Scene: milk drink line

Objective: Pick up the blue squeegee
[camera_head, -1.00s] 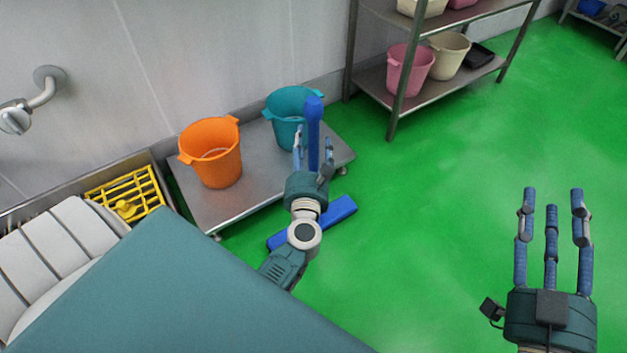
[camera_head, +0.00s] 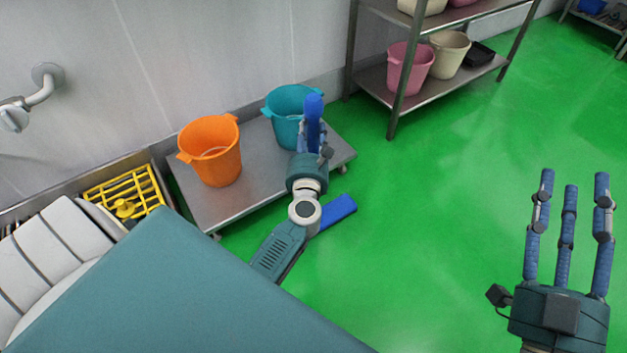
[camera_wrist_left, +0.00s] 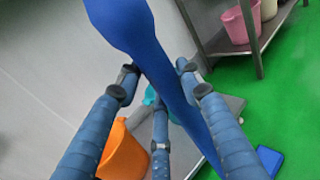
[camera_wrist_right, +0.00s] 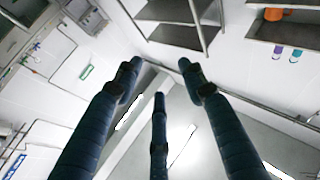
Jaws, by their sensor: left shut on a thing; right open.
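The blue squeegee (camera_head: 313,109) stands with its handle up in the head view. Its wide blue head (camera_head: 338,211) shows low beside my left arm, partly hidden by it. My left gripper (camera_head: 314,138) is shut on the squeegee handle in front of the teal bucket. In the left wrist view the blue handle (camera_wrist_left: 165,70) runs between my left fingers (camera_wrist_left: 158,85), and a bit of the blue head (camera_wrist_left: 269,160) shows at lower right. My right gripper (camera_head: 572,180) is open and empty over the green floor at the right. It also shows empty in the right wrist view (camera_wrist_right: 158,80).
An orange bucket (camera_head: 211,152) and a teal bucket (camera_head: 286,131) stand on a low steel platform (camera_head: 240,196) by the wall. A steel rack (camera_head: 435,93) with pink and cream buckets stands behind. A yellow grid (camera_head: 127,192) lies at left. The floor at right is clear.

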